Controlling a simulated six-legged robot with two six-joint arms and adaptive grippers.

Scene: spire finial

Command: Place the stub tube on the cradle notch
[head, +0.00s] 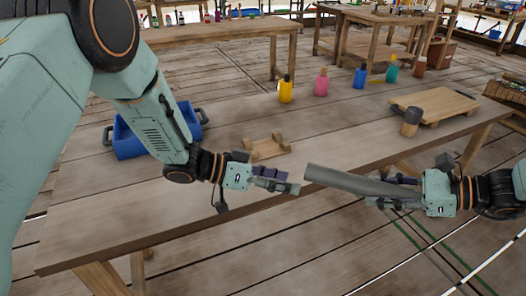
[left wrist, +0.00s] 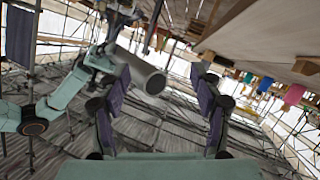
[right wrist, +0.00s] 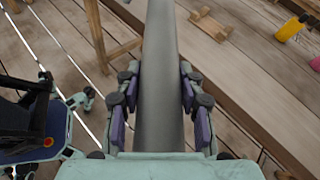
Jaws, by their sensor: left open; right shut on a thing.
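The stub tube is a long grey cylinder (head: 350,182), held in the air over the near edge of the workbench. My right gripper (head: 395,190) is shut on it; the right wrist view shows the tube (right wrist: 160,60) between both finger pads (right wrist: 155,100). My left gripper (head: 282,180) is open and empty, just left of the tube's free end. In the left wrist view the tube's round end (left wrist: 153,82) shows between the spread fingers, apart from them. The wooden cradle (head: 267,149) stands on the bench behind my left gripper, with nothing on it. It also shows in the right wrist view (right wrist: 210,25).
A blue crate (head: 128,143) stands at the bench's left, partly behind my left arm. Several coloured bottles (head: 321,83) line the back edge.

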